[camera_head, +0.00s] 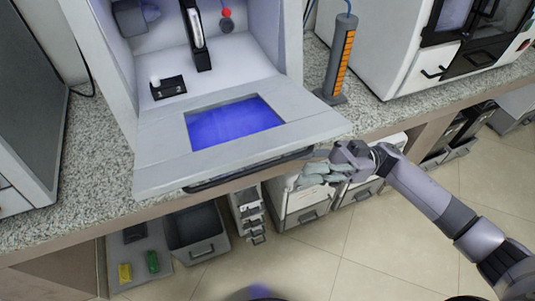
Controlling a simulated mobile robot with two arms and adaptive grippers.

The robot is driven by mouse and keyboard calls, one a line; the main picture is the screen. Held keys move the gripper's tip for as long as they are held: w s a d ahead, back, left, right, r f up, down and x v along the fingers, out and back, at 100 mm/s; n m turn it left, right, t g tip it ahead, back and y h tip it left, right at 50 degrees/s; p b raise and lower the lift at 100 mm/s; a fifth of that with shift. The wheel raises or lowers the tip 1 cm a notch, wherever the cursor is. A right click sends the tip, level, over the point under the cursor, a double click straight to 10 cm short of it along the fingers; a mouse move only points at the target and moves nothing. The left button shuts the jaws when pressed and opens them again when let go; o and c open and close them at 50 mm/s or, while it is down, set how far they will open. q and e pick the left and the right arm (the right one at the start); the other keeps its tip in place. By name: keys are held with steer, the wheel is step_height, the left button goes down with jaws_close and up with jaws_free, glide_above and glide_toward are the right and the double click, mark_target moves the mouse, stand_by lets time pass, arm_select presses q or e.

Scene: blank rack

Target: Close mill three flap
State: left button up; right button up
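The mill (213,22) is a pale cabinet on the granite counter, open at its front. Its flap (160,148), a grey panel with a blue window (232,122), is folded down and juts out over the counter's front edge. A dark handle (250,170) runs under its near edge. My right gripper (308,174) reaches in from the right, just below the flap's near right corner. Its fingers point left; I cannot tell whether they touch the flap or how far apart they are. My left gripper is out of view.
An orange-and-grey tower (338,62) stands on the counter right of the flap. A white machine (390,45) is farther right, a grey cabinet (28,95) at left. Below the counter are a dark bin (196,232) and drawers (305,205). The floor in front is clear.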

mark_target(272, 165)
steer(key=p+x, duration=0.2)
steer(key=x, duration=0.6)
steer(key=shift+a+r, duration=0.1)
steer(key=shift+a, duration=0.15)
steer(key=shift+c, duration=0.6)
jaws_close()
